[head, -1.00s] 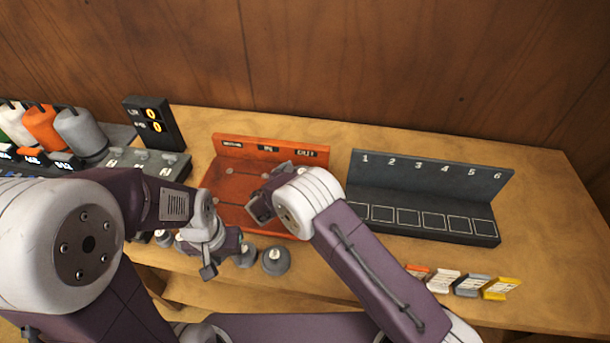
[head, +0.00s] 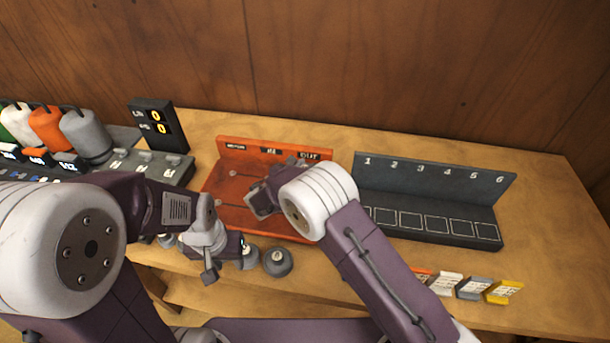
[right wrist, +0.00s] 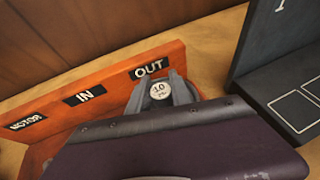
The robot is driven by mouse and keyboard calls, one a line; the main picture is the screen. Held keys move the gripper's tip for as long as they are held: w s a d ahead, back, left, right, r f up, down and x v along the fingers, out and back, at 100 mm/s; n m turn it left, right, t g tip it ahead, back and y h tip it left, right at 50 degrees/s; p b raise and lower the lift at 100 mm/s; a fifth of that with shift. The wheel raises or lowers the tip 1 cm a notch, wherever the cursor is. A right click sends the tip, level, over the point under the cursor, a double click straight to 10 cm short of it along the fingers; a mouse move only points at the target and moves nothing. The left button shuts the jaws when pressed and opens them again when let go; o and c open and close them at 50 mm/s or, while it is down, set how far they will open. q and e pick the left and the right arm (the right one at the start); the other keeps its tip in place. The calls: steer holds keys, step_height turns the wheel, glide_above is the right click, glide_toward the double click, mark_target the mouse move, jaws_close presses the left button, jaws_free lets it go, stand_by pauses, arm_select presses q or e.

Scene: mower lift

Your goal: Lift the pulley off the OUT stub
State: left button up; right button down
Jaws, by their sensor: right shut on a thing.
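The orange board (head: 225,205) has MOTOR, IN and OUT labels on its back wall. In the right wrist view, the pulley (right wrist: 160,91), a pale round top marked 10, sits between the grey fingers of my right gripper (right wrist: 161,97), just in front of the OUT label (right wrist: 149,68). My right gripper is shut on it. The OUT stub is hidden, so I cannot tell whether the pulley touches it. In the head view my right wrist covers the pulley. My left gripper (head: 212,268) hangs near the table's front edge; its jaw opening is unclear.
A dark rack numbered 1 to 6 (head: 430,220) stands right of the board. Grey round pieces (head: 277,261) stand at the front edge near my left gripper. Coloured tags (head: 472,287) lie front right. Bottles (head: 85,135) and a display box (head: 158,125) are at the left.

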steer(key=s+d+r+b, duration=0.1)
steer(key=s+d+r, duration=0.6)
steer(key=s, duration=0.1)
steer(key=shift+s+d, duration=0.3)
steer(key=shift+s, duration=0.05)
